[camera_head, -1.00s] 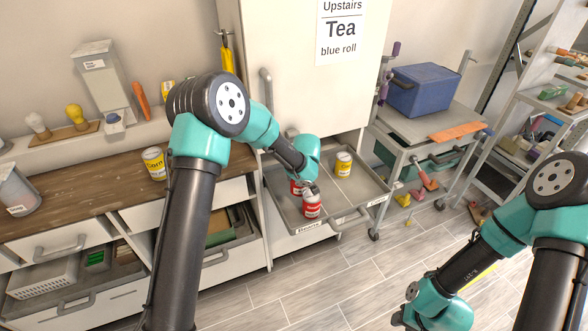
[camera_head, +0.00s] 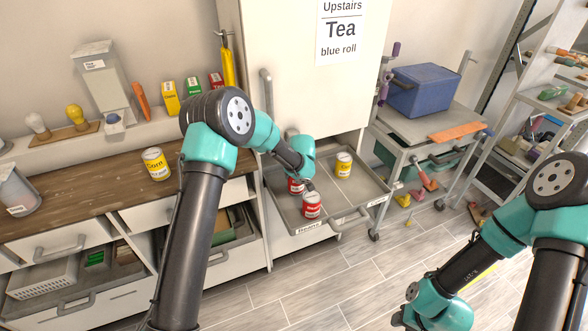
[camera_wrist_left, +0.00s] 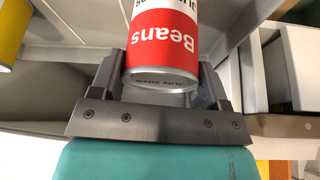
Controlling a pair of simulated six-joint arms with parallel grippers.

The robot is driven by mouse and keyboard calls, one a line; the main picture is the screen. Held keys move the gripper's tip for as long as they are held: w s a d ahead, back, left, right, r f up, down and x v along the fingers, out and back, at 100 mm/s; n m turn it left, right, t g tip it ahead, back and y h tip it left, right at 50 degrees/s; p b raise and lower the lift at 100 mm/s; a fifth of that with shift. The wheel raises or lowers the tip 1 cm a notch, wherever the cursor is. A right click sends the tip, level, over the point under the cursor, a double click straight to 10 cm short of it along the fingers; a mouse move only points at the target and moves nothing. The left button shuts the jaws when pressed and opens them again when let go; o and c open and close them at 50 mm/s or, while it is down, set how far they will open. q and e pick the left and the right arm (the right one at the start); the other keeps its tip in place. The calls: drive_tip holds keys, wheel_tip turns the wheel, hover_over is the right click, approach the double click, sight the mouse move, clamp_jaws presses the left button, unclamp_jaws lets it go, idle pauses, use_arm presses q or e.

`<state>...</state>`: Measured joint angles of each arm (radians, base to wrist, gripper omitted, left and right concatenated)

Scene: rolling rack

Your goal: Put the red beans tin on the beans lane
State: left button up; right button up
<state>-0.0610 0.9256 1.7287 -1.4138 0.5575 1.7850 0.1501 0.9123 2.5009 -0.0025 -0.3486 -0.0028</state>
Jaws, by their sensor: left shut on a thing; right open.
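A red beans tin (camera_head: 311,206) is in the front of the left lane of the grey pull-out tray (camera_head: 342,217), behind the label "Beans" (camera_head: 311,229). A second red tin (camera_head: 295,187) is behind it, partly hidden by my left arm. My left gripper (camera_head: 309,186) is at these tins. In the left wrist view its jaws (camera_wrist_left: 165,90) are shut on a red beans tin (camera_wrist_left: 160,45); the head view leaves unclear which one. My right gripper (camera_head: 402,318) is open and low at the bottom, away from the tray, with its fingers barely visible.
A yellow tin (camera_head: 344,165) is in the tray's right lane. Another yellow corn tin (camera_head: 156,164) is on the wooden counter (camera_head: 60,195). A tall white cabinet door (camera_head: 300,80) rises behind the tray. A trolley with a blue box (camera_head: 424,90) is to the right.

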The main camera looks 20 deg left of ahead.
use_arm(q)
drive_tip(key=w, duration=0.1)
drive_tip(key=w+a, duration=0.1)
drive_tip(key=shift+w+a, duration=0.2)
drive_tip(key=shift+w, duration=0.1)
drive_tip(key=shift+w+a+f, duration=0.15)
drive_tip(key=shift+w+f, duration=0.05)
drive_tip(key=shift+f, duration=0.35)
drive_tip(key=shift+f, duration=0.15)
drive_tip(key=o, duration=1.2)
drive_tip(key=v, duration=1.2)
